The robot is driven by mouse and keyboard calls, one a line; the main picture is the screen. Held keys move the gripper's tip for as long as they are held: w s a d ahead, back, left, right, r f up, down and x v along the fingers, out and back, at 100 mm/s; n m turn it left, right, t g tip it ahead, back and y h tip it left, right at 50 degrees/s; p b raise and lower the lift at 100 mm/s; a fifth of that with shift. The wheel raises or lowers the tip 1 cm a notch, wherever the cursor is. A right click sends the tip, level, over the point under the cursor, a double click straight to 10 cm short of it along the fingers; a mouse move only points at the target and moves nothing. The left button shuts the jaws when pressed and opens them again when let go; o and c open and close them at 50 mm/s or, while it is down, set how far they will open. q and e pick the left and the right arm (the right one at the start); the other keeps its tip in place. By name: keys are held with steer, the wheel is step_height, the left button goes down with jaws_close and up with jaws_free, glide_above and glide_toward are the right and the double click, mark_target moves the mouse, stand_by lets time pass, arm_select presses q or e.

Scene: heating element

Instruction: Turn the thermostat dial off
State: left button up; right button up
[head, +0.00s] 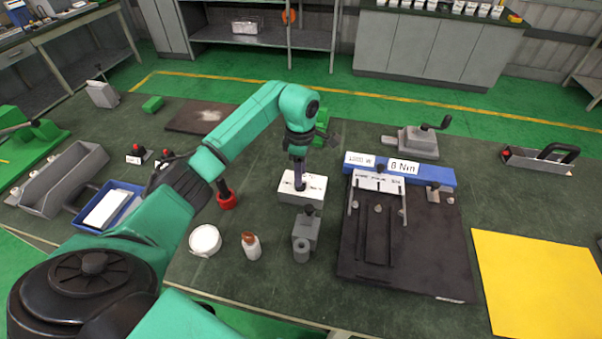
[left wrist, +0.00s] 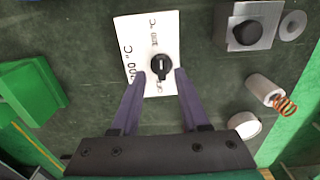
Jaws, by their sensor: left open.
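The thermostat is a white box (head: 315,187) on the green bench in the head view. Its white face (left wrist: 132,38) fills the upper middle of the left wrist view, with temperature markings and a small mark below the dial that is hard to read. The round black dial (left wrist: 161,66) has a short white line on it; its exact setting is unclear. My left gripper (head: 299,184) points down over the box. In the left wrist view its purple fingers (left wrist: 160,74) are open, one on each side of the dial's lower part. Contact cannot be told. My right gripper is out of view.
A grey block with a black knob (head: 305,229) stands close in front of the thermostat. A white cylinder with a copper coil (head: 250,247) and a white round dish (head: 205,240) are nearby. A dark fixture board (head: 440,262) lies to the right.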

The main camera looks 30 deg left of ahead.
arm_select(q)
steer(key=shift+f, duration=1)
steer(key=shift+s+f, duration=0.1)
steer(key=shift+s, duration=0.05)
jaws_close()
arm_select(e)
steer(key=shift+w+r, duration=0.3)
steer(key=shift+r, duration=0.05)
